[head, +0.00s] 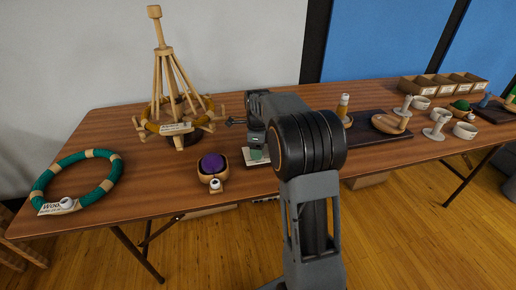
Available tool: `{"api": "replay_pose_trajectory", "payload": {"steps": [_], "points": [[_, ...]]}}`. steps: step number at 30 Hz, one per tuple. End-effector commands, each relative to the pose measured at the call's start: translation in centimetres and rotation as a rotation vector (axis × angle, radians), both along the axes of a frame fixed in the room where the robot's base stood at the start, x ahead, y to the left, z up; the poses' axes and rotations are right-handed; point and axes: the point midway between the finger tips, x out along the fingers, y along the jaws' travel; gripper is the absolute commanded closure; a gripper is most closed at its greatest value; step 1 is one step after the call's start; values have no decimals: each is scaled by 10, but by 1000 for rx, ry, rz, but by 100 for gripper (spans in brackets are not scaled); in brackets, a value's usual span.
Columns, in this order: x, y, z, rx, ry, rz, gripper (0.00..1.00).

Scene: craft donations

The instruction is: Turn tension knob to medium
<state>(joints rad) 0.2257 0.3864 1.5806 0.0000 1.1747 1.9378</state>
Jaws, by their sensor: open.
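A pale wooden yarn swift (164,75) stands upright on the left half of the table, with a label card (176,128) at its front. My gripper (256,141) is at the end of my arm, to the right of the swift and above the table, open. Its fingertips are small and hard to make out. A thin dark piece (236,122) sticks out left of it; I cannot tell what it belongs to. A white card with something green (257,157) shows just below my gripper. No tension knob can be clearly made out, and my arm hides part of this area.
On the wooden table (115,140), a green ring (105,185) lies at left and a bowl with purple yarn (212,164) sits near the front edge. Right of my arm are a dark board (365,136), white cups (465,130) and a divided wooden box (440,82).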

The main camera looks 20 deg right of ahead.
Motion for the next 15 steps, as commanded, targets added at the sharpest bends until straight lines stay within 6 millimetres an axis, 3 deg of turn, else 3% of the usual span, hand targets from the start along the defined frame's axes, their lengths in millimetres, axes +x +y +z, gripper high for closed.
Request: {"api": "replay_pose_trajectory", "payload": {"steps": [2,15], "points": [[0,0,0,0,0,0,45],[0,0,0,0,0,0,88]]}}
